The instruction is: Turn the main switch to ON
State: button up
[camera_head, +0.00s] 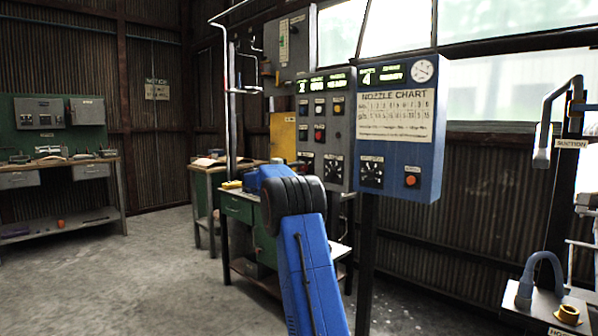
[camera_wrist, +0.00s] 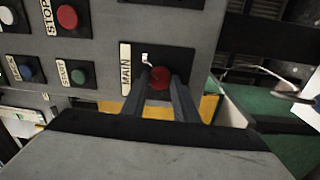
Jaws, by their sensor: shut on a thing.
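The main switch is a red knob (camera_wrist: 160,74) on a black plate, beside a label reading MAIN (camera_wrist: 126,68), in the wrist view. My gripper (camera_wrist: 168,84) reaches up to it from below in that view, and its two dark fingers are shut on the knob. A small white mark shows on the plate just above and left of the knob. The fingers cover part of the knob, and I cannot read its setting. In the head view my blue arm reaches toward the grey control panel (camera_head: 340,110); the gripper and knob are hidden there.
On the same panel in the wrist view are a red STOP button (camera_wrist: 67,17), a green START button (camera_wrist: 78,76) and a blue button (camera_wrist: 25,73). A blue panel (camera_head: 427,165) with a nozzle chart stands right of the grey one. A green workbench (camera_head: 238,209) stands behind.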

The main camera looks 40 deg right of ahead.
jog(key=shift+f+m, duration=0.1)
jog(key=shift+m, duration=0.9)
jog(key=o, duration=1.1)
jog(key=shift+c, duration=0.2)
jog(key=s+a, duration=0.1)
jog(key=a, duration=1.6)
jog(key=shift+s+a+f, duration=0.15)
jog(key=shift+s+f, duration=0.05)
jog(key=shift+f, duration=0.25)
jog(key=shift+a, duration=0.1)
